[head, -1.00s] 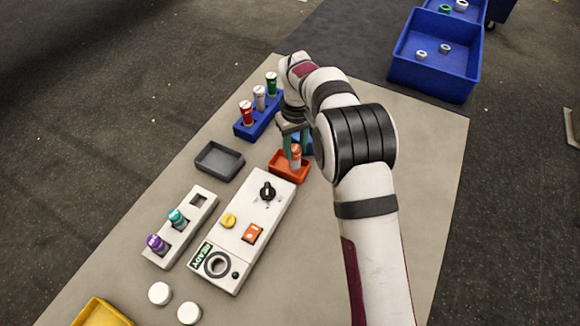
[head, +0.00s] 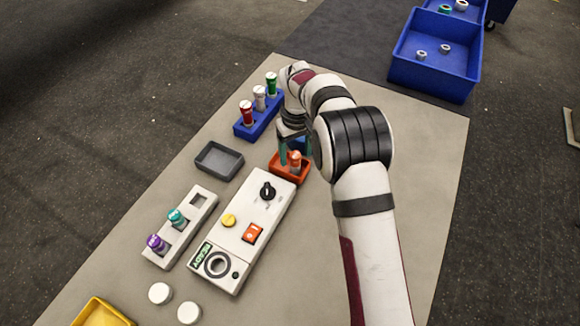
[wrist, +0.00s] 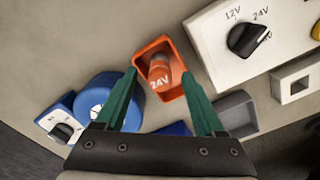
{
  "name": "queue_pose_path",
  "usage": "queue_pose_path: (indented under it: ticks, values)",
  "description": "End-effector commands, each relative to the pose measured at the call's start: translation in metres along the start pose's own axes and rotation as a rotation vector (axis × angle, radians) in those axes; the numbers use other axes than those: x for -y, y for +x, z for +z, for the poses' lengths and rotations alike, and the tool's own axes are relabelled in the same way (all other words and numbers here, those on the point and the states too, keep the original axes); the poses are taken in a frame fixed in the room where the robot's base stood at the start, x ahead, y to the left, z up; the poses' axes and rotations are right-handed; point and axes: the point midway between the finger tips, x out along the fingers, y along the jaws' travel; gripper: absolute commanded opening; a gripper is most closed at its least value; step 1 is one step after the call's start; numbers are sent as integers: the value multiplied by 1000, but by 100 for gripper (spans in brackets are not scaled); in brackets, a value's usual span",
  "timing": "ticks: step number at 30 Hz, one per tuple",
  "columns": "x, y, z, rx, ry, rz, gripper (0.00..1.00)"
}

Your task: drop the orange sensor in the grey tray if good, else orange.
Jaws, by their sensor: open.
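My gripper (head: 293,158) is open above the orange tray. In the wrist view its green fingers (wrist: 165,92) are spread wide, with the sensor beyond and between them, touching neither. The grey tray (head: 219,160) is empty, left of the orange tray; part of it shows in the wrist view (wrist: 238,113).
A white test box (head: 240,232) with a black knob and "READY" display lies in front. A blue rack (head: 258,124) holds red, white and green sensors. A pale rack (head: 180,228) holds teal and purple ones. A blue round object (wrist: 98,99) sits near the left finger.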

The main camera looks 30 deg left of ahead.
Motion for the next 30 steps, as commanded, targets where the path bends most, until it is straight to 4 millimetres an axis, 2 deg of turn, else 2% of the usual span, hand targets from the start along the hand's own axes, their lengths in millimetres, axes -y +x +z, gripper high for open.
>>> queue_pose_path:
  ticks: [4,12,15,21,30]
  values:
    - [0,-28,-1,-5,-1,2,71]
    - [0,-114,-1,-6,0,2,71]
    - [0,-136,-1,-5,1,1,71]
    - [0,-155,0,-2,0,1,71]
    - [0,-156,0,-1,0,0,71]
